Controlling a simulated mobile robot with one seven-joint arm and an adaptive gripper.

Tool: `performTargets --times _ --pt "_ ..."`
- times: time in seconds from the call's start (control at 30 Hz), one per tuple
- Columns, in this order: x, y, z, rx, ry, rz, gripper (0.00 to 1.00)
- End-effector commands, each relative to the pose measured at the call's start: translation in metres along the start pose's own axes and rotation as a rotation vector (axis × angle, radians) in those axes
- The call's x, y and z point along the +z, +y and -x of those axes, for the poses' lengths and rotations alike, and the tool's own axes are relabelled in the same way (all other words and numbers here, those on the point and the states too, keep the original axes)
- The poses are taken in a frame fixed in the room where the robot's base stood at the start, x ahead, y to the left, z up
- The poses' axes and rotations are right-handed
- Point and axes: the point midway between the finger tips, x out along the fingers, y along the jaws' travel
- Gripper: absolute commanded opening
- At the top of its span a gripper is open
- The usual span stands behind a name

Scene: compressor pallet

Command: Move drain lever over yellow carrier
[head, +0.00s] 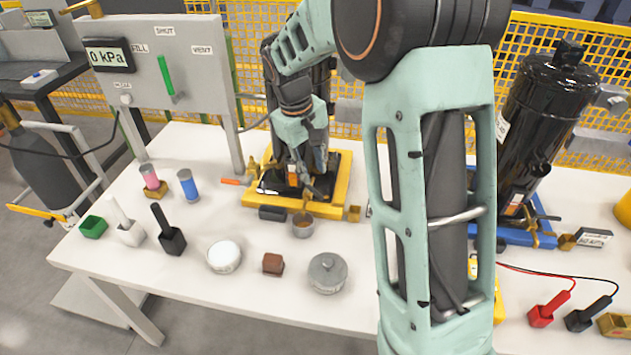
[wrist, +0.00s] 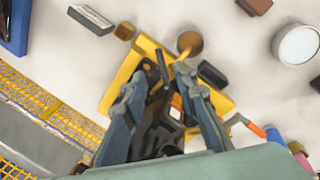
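The yellow carrier (head: 255,200) lies on the white table with a black compressor on it, partly hidden by my arm. An orange-tipped lever (head: 231,182), which looks like the drain lever, sticks out past the carrier's left side over the table. In the wrist view, the lever's orange end (wrist: 256,130) is right of the carrier (wrist: 120,90), beyond my right finger. My gripper (head: 312,182) points down over the carrier. In the wrist view its fingers (wrist: 160,76) are apart, with dark parts between and behind them. No grip on the lever shows.
A small cup (head: 302,226) stands at the carrier's front edge, beside a dark block (head: 272,213). A second black compressor (head: 545,120) sits on a blue carrier at right.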

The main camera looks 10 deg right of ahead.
Motion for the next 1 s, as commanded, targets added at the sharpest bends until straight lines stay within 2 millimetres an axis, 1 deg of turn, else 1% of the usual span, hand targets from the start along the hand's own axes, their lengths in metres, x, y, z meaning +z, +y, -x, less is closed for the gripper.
performTargets --times 0.03,0.1,0.2,0.3,0.73,0.83,0.87,0.93,0.97,1.0 --pt "0.0 0.0 0.01 0.001 0.003 0.0 0.27" --pt "-0.001 0.0 0.021 0.0 0.003 -0.001 0.27" --pt "0.0 0.0 0.032 -0.001 0.001 0.0 0.27" --pt "0.0 0.0 0.038 -0.001 0.0 0.0 0.27" --pt "0.001 0.0 0.039 -0.001 -0.001 0.0 0.27" --pt "0.002 0.002 0.044 0.009 -0.001 0.013 0.27" --pt "0.003 0.004 0.048 0.018 -0.001 0.024 0.27" --pt "0.008 0.011 0.063 0.051 0.001 0.07 0.27" --pt "0.011 0.014 0.071 0.069 0.001 0.097 0.27" --pt "0.017 0.021 0.084 0.097 0.0 0.139 0.27"
